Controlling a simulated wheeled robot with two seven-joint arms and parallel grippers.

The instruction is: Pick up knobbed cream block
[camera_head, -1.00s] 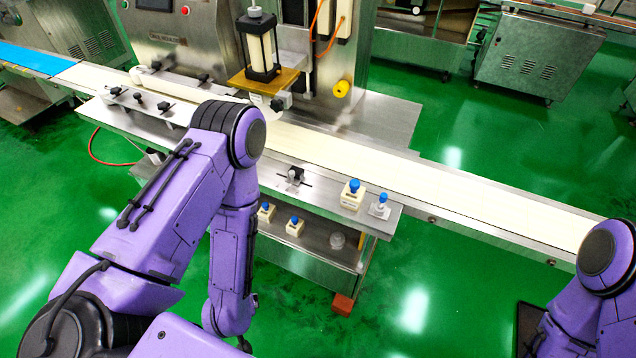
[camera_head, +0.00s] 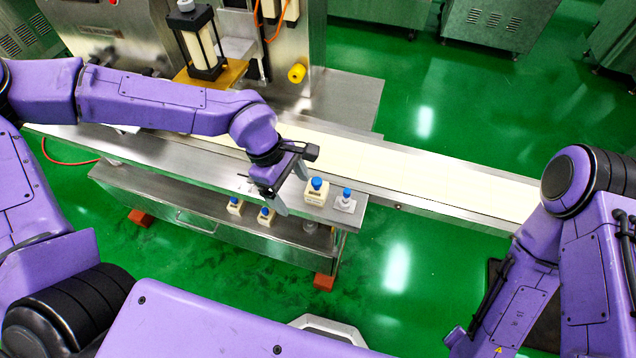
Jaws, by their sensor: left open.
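A knobbed cream block (camera_head: 315,195) with a blue knob stands upright on the metal ledge in front of the conveyor. Two similar cream blocks with blue knobs stand on the lower shelf, a left one (camera_head: 235,208) and a right one (camera_head: 265,219). My left gripper (camera_head: 291,187) is open and empty, its fingers just left of the block on the ledge and apart from it in the picture. Its exact height above the ledge is hard to tell.
A pale piece with a blue knob (camera_head: 345,201) stands just right of the block on the ledge. The cream conveyor belt (camera_head: 430,174) runs behind. The encrusting machine (camera_head: 120,40) rises at the back left. Green floor (camera_head: 400,270) is clear in front at the right.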

